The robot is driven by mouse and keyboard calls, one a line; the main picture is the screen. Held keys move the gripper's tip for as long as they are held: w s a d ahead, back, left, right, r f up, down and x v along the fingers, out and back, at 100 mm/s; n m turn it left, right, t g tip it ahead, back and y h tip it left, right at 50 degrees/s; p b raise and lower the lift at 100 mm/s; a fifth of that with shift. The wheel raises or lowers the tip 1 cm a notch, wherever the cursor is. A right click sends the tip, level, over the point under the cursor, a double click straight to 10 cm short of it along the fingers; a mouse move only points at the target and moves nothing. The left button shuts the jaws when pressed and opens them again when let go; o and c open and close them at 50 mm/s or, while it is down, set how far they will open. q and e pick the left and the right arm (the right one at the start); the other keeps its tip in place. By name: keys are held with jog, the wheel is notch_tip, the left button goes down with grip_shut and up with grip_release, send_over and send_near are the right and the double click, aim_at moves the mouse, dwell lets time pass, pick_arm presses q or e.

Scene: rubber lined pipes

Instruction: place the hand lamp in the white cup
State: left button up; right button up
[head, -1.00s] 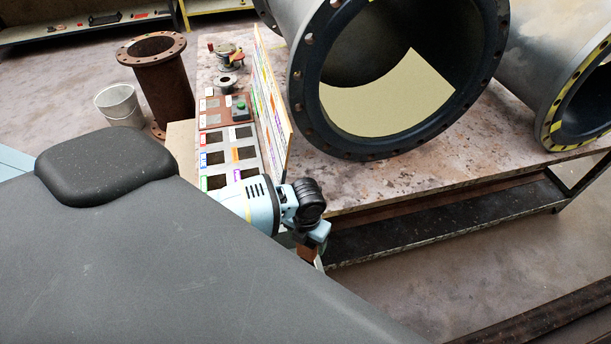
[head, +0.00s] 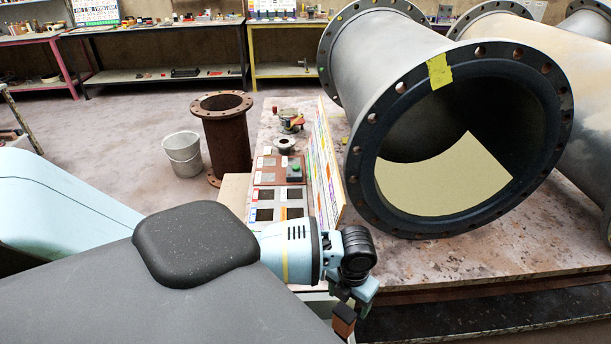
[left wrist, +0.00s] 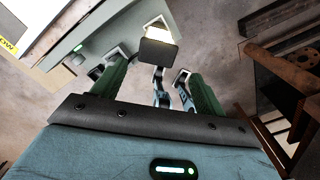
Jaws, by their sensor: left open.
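My left gripper (head: 346,314) hangs at the front edge of the workbench in the head view, beside the low end of the sign board. In the left wrist view its two dark green fingers (left wrist: 150,68) are apart, so it is open. A small dark block with a bright top (left wrist: 158,45) and thin bluish links show between the fingers there. I cannot tell what this block is, or whether it touches a finger. I cannot make out a hand lamp or a white cup in either view. My right gripper is not in view.
The workbench (head: 440,265) carries a large flanged pipe (head: 365,185), a sign board (head: 328,165) and a panel with dark square recesses (head: 279,200). A rusty flanged pipe (head: 226,145) and a pale bucket (head: 183,153) stand on the floor behind. Shelves line the back wall.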

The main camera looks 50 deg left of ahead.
pick_arm(q)
jog(key=s+d+f+n+t+h, duration=0.4)
jog(key=s+d+f+n, duration=0.6)
jog(key=n, duration=0.6)
jog(key=s+a+n+t+y, duration=0.1)
jog(key=s+a+n+t, duration=0.1)
jog(key=s+n, duration=0.4)
jog(key=s+a+r+n+t+y, duration=0.1)
jog(key=s+a+n+t, duration=0.1)
jog(key=s+n, duration=0.5)
jog(key=a+n, duration=0.1)
jog(key=n, duration=0.2)
jog(key=shift+r+n+t, duration=0.15)
jog(key=shift+n+t, duration=0.15)
jog(key=shift+n, duration=0.1)
jog(key=shift+s, duration=0.1)
